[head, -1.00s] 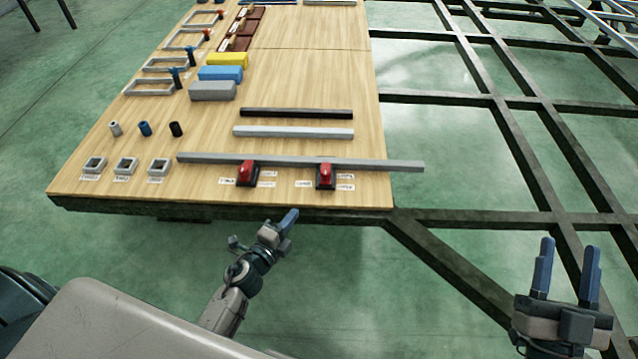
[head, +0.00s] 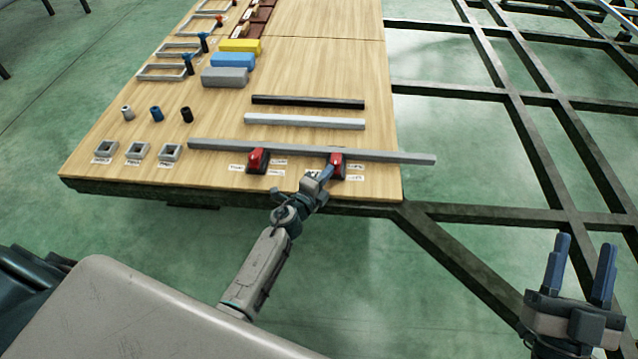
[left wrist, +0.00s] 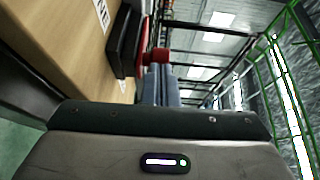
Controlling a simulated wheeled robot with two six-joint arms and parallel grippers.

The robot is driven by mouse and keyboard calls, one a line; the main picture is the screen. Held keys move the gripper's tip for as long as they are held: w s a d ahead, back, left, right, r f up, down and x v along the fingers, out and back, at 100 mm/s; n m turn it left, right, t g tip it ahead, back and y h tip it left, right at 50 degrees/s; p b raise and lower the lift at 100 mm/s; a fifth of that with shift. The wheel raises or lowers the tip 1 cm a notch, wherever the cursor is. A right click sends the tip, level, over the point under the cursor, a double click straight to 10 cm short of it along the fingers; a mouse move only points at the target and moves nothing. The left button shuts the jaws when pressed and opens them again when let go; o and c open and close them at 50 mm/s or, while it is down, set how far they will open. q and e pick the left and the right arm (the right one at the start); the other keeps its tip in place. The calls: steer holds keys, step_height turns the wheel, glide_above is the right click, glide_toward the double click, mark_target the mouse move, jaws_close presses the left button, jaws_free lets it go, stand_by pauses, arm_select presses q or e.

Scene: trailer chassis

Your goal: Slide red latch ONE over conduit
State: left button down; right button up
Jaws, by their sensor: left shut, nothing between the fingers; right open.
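The conduit, a long grey bar (head: 400,156), lies along the front of the wooden board. Two red latches on dark bases stand at its near side: a left one (head: 258,158) and a right one (head: 337,158). Their labels are too small to read, so I cannot tell which is ONE. My left gripper (head: 327,173) is shut and empty, its fingertips close beside the right latch; contact is unclear. In the left wrist view its blue fingers (left wrist: 160,90) point at a red latch knob (left wrist: 155,56) on a black base. My right gripper (head: 580,270) is open and empty, away from the board.
A white bar (head: 305,121) and a black bar (head: 308,102) lie behind the conduit. Square grey sockets (head: 136,150), small cylinders (head: 156,114) and coloured blocks (head: 232,61) sit to the left. The dark chassis frame (head: 470,213) extends right over green floor.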

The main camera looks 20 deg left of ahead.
mark_target(336, 159)
arm_select(q)
steer(key=shift+w, duration=0.2)
arm_select(e)
steer(key=shift+s+r, duration=0.1)
steer(key=shift+r, duration=0.15)
arm_select(q)
steer(key=w, duration=0.2)
steer(key=w+a, duration=0.1)
steer(key=w, duration=0.1)
steer(key=shift+w+a+b, duration=0.1)
steer(key=shift+b, duration=0.2)
steer(key=shift+w+r, duration=0.1)
steer(key=shift+r, duration=0.05)
arm_select(e)
steer(key=shift+s+r+n+t+y, duration=0.15)
steer(key=shift+s+r+t+y, duration=0.1)
steer(key=shift+s+r+t, duration=0.25)
steer(key=shift+s+r+n+t+y, duration=0.15)
steer(key=shift+r+t+y, duration=0.15)
steer(key=shift+r, duration=0.3)
arm_select(q)
steer(key=shift+a, duration=0.1)
